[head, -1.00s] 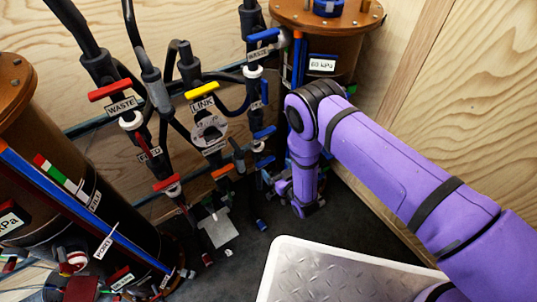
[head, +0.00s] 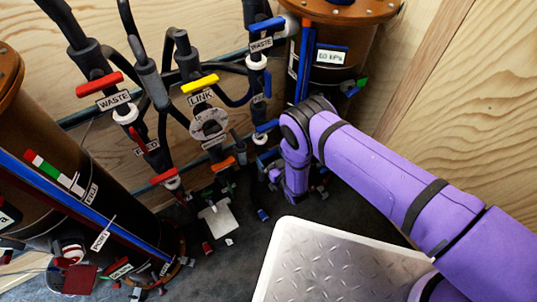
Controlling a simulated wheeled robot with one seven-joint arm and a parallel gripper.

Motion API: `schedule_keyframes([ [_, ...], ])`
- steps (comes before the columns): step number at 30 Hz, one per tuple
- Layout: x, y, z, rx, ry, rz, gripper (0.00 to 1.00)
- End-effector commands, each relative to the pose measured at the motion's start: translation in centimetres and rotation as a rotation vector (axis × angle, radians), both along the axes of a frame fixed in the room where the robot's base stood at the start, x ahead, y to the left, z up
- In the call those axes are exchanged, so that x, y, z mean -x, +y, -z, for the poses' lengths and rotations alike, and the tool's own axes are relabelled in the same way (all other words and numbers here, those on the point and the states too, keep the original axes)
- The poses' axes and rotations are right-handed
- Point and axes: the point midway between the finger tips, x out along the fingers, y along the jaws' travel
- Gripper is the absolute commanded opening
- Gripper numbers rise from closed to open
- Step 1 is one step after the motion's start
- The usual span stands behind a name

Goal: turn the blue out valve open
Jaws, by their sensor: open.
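Several blue handles sit on the right-hand pipe stack. The top one (head: 267,24) is above a WASTE tag, a middle one (head: 267,126) is lower down, and another (head: 268,156) is just left of my wrist. No readable OUT tag shows, so I cannot tell which is the blue out valve. My gripper (head: 287,190) hangs low at the foot of the right brown cylinder, beside the lowest blue fittings. My purple wrist hides most of it. Its jaws are open, and contact with a valve cannot be made out.
The left stack carries red handles (head: 100,83), and a yellow LINK handle (head: 200,84) is in the middle. A brown-capped cylinder (head: 345,12) stands behind my arm, another at the left. A metal tread plate (head: 335,265) lies in front. Small blue and red pieces lie on the dark floor.

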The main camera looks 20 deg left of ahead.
Motion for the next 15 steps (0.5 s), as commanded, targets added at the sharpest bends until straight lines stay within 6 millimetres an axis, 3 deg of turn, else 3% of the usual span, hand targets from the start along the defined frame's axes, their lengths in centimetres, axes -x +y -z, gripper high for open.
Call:
schedule_keyframes([
  [6, -1.05, 1.23, 0.02, 0.001, -0.001, -0.001, 1.00],
  [15, -1.17, 1.37, 0.02, 0.001, 0.000, 0.000, 1.00],
])
